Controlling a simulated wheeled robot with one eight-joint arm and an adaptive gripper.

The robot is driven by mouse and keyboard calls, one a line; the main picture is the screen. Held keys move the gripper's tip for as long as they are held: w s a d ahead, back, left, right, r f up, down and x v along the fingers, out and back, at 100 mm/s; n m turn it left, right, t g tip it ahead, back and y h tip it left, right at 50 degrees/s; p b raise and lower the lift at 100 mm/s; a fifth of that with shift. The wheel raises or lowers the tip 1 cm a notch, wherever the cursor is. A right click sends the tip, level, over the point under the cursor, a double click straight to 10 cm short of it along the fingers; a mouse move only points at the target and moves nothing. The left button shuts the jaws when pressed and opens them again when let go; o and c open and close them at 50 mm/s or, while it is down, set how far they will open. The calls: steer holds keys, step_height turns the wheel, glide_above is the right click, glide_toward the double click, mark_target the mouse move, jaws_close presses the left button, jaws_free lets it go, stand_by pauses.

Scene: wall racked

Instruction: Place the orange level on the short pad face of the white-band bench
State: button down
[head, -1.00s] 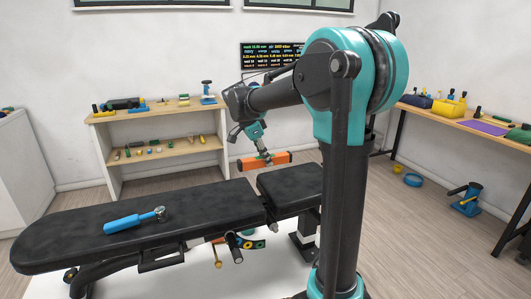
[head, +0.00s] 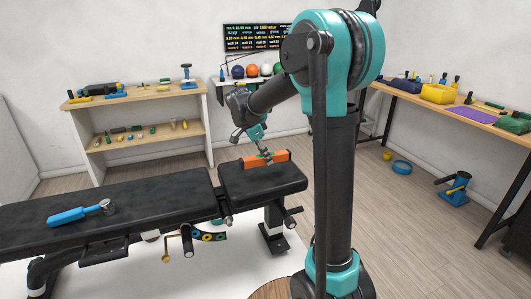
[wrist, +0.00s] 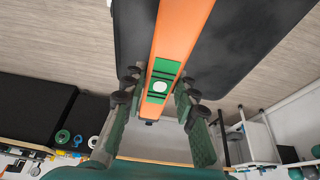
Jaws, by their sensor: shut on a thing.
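My gripper (head: 264,154) is shut on the orange level (head: 279,156). In the wrist view my gripper (wrist: 158,95) has a finger on each side of the green middle section of the level (wrist: 182,30), with a round white vial there. The bench's short black pad (head: 262,181) lies under the level in the head view; the dark pad (wrist: 240,45) also fills the upper right of the wrist view. The level is over the pad's far part. I cannot tell whether it touches the pad.
A wooden shelf (head: 140,93) with small tools stands behind. A workbench (head: 470,112) stands at right. A blue stand (head: 455,188) and blue ring (head: 402,167) are on the floor. The short pad's near part is clear.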

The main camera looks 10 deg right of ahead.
mark_target(265, 177)
steer(key=shift+f, duration=2.65)
steer(key=shift+f, duration=0.4)
steer(key=c, duration=1.1)
jaws_free()
steer(key=shift+a, duration=0.1)
